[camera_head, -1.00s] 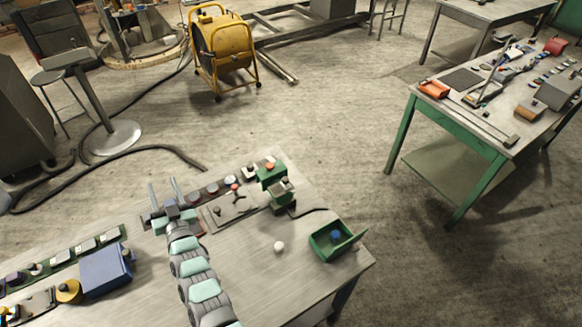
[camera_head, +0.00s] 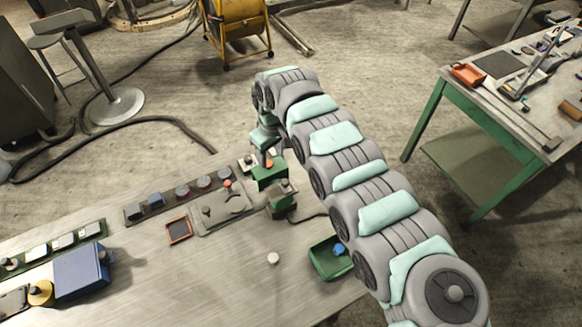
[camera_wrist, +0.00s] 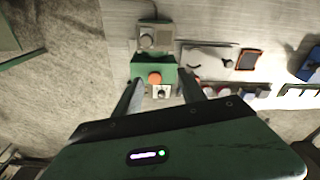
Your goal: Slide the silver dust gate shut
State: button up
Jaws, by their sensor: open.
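No part is plainly marked as the silver dust gate. A grey metal plate (camera_head: 222,208) with a slot, a small knob and a red-tipped lever lies on the bench; it also shows in the wrist view (camera_wrist: 207,58). An orange-framed dark square (camera_head: 179,231) sits left of it, at its right in the wrist view (camera_wrist: 249,60). In the wrist view my gripper (camera_wrist: 160,78) is open, its fingers spread either side of a green machine (camera_wrist: 140,72) with an orange knob.
A row of small controls (camera_head: 182,191) runs along the bench's back edge. A green tray (camera_head: 328,262) with a blue item stands at the right, partly behind my arm. A white ball (camera_head: 273,259) lies in front. A blue box (camera_head: 82,272) stands at the left.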

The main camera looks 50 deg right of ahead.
aim_at(285, 181)
jog(key=shift+g, duration=0.6)
jog(key=s+f, duration=0.1)
jog(key=f, duration=0.2)
jog(key=s+d+f, duration=0.1)
jog(key=f, duration=0.2)
jog(key=s+f+p, duration=0.1)
jog(key=f, duration=0.2)
jog(key=shift+s+d+f, duration=0.1)
jog(key=shift+s+d, duration=0.1)
jog(key=shift+s, duration=0.05)
jog(key=shift+d+f, duration=0.15)
jog(key=shift+f, duration=0.6)
grip_shut()
